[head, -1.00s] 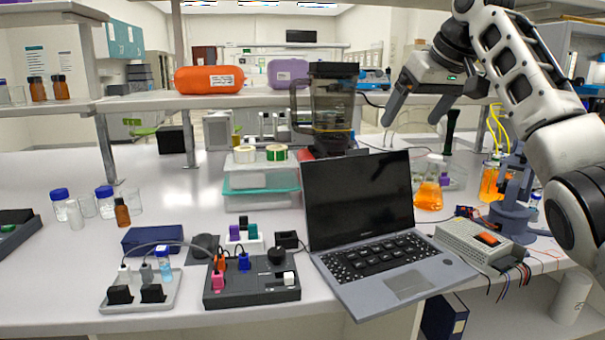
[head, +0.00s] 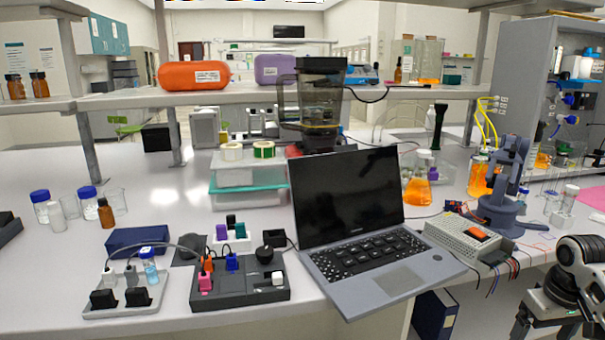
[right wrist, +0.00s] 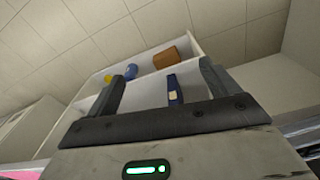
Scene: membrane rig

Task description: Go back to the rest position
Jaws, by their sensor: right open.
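My right gripper (head: 545,325) is low at the bottom right corner of the head view, in front of the bench's right part, with its fingers partly cut off by the frame edge. In the right wrist view its two fingers (right wrist: 158,92) stand wide apart with nothing between them. It is open and empty, away from the bench objects. My left gripper is in neither view.
A laptop (head: 345,200) stands open at the bench front. Left of it are a dark module box (head: 240,290) and a grey tray (head: 125,300). Right of it are a power supply (head: 460,238), a small blue-grey robot arm (head: 505,190) and an orange flask (head: 418,185).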

